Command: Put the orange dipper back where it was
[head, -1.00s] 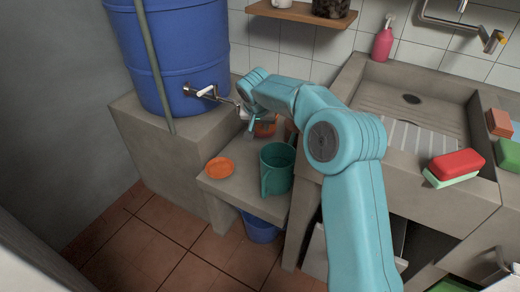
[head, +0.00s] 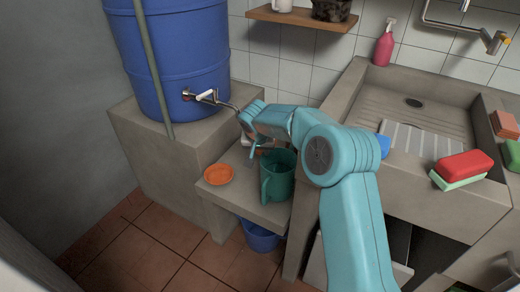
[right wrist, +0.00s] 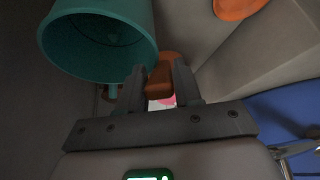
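My right gripper (head: 254,146) is low over the grey ledge, behind the teal mug and below the barrel's tap. In the right wrist view, my gripper (right wrist: 160,82) has its fingers against both sides of an orange-brown piece, which looks like part of the orange dipper (right wrist: 160,76). The rest of the dipper is hidden, and the head view barely shows it. A round orange dish (head: 218,175) lies apart on the ledge's front left corner; its edge also shows in the right wrist view (right wrist: 240,7). My left gripper is out of view.
The teal mug (head: 278,178) stands on the ledge close to my right gripper. The blue barrel (head: 180,60) with its tap (head: 205,97) rises behind left. A blue bucket (head: 262,237) is under the ledge. The concrete sink (head: 425,115) is right, with a red-and-green sponge (head: 463,168).

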